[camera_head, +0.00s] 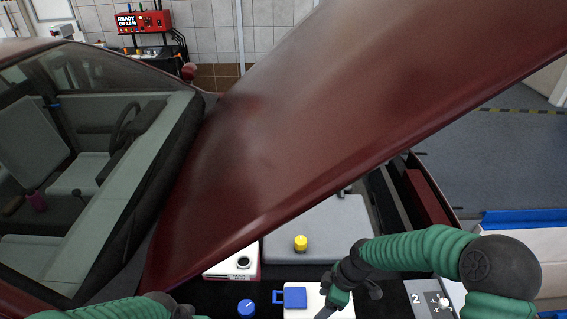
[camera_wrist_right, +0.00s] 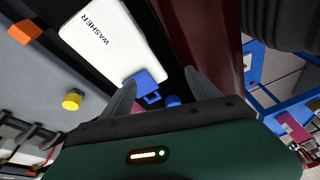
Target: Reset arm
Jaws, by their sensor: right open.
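My right arm (camera_head: 420,252) is green and comes in from the right in the head view. Its gripper (camera_head: 328,310) is over the white washer reservoir (camera_head: 303,302) at the bottom of that view. In the right wrist view, the gripper's (camera_wrist_right: 160,78) two grey fingers are apart with nothing held between them. The reservoir (camera_wrist_right: 115,38), marked WASHER, and its blue square cap (camera_wrist_right: 146,80) lie beyond the fingers. My left arm (camera_head: 135,308) shows only as a green sleeve at the bottom left; its gripper is out of frame.
A raised dark red hood (camera_head: 330,110) slants across the head view above the engine bay. A yellow cap (camera_head: 301,243) and a round blue cap (camera_head: 248,307) stand in the bay. A panel marked 2 (camera_head: 428,299) is at the right. Grey floor (camera_head: 500,150) is clear beyond.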

